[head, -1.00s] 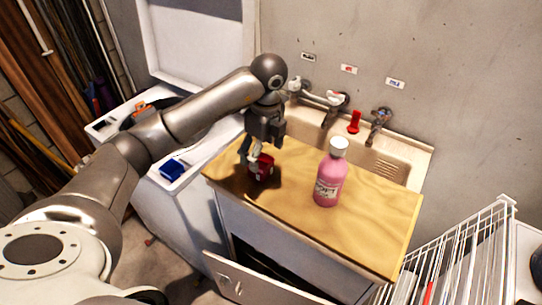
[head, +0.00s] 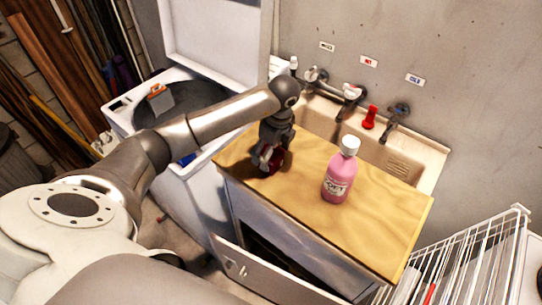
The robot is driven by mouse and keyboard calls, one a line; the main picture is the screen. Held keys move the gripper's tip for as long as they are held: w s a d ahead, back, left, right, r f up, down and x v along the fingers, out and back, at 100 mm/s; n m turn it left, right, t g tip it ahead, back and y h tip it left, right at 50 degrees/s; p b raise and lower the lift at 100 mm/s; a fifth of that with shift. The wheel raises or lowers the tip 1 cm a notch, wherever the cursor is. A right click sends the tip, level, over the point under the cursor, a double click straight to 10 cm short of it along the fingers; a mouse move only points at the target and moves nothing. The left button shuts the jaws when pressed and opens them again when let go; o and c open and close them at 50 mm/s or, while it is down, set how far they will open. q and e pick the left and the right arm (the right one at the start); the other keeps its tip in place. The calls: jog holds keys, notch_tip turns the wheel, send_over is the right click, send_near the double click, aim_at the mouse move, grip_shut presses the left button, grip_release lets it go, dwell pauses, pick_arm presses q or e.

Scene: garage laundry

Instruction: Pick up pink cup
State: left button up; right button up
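A small dark red-pink cup (head: 277,162) is at the left part of the wooden counter top (head: 385,215), mostly hidden by my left gripper. My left gripper (head: 265,165) points down at the cup, with its fingers over and beside it. I cannot tell whether the fingers are closed on the cup, or whether it touches the wood. My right gripper is not in view.
A pink bottle with a white cap (head: 340,176) stands upright to the right of the cup. A sink (head: 404,168) with taps lies behind, with a red object (head: 370,117) near them. An open washer (head: 190,100) is left; a white wire rack (head: 450,262) is right.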

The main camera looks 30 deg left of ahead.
pick_arm(q)
jog(key=shift+a+f, duration=0.1)
jog(key=shift+f, duration=0.85)
jog(key=shift+c, duration=1.6)
jog(key=c, duration=0.7)
jog(key=shift+o, duration=0.2)
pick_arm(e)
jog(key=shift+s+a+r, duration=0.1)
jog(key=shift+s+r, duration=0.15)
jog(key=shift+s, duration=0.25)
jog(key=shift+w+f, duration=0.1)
